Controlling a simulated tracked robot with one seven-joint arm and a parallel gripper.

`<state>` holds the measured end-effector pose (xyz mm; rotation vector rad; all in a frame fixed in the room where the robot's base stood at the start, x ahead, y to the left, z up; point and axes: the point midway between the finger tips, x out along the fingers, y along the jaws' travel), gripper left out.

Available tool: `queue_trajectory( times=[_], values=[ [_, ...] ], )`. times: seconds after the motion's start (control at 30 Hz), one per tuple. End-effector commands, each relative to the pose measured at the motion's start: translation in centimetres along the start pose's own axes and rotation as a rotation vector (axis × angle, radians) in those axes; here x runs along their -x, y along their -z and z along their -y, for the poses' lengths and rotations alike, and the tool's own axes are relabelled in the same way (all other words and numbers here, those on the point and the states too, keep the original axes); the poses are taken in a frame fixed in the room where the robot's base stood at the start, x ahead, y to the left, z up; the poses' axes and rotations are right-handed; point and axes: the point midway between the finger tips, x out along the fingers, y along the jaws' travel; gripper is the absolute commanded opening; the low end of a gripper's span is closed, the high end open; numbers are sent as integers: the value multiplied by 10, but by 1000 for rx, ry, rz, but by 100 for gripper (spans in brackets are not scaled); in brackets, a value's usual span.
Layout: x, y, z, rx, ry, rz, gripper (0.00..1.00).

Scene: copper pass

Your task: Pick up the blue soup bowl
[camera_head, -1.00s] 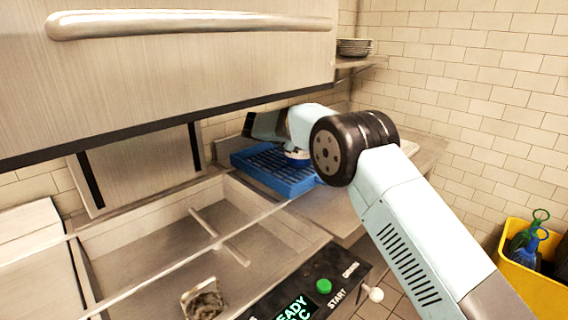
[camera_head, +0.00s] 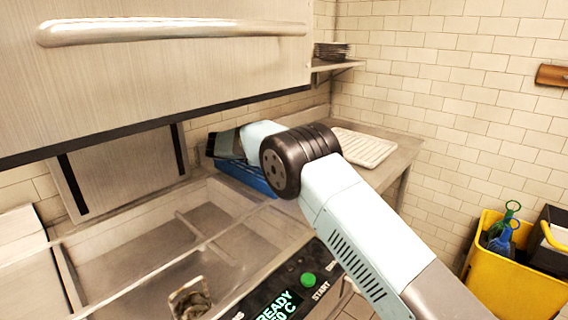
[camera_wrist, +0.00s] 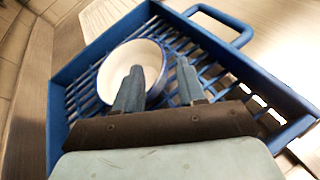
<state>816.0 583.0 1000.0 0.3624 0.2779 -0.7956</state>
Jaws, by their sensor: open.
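The soup bowl (camera_wrist: 118,62) shows in the wrist view as a round bowl with a pale inside and a blue rim. It sits in a blue slatted rack (camera_wrist: 285,98). My gripper (camera_wrist: 160,72) is open above the rack, with its left finger in front of the bowl and its right finger just right of the rim. Whether either finger touches the bowl cannot be told. In the head view the blue rack (camera_head: 240,176) is mostly behind my arm, and the bowl and fingertips are hidden.
A pale ribbed tray (camera_head: 362,148) lies on the counter right of my arm. A steel basin (camera_head: 150,245) is at the front left, under a raised hood (camera_head: 150,80). Stacked plates (camera_head: 331,50) sit on a wall shelf. A yellow bucket (camera_head: 505,275) stands at the right.

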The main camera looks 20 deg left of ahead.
Motion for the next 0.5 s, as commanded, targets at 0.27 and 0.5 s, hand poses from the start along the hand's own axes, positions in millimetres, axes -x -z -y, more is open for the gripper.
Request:
queue_trajectory(
  times=[0.27,0.5],
  values=[
    [-14,1,1,0,1,2,40],
    [-47,3,3,0,1,2,40]
  ],
)
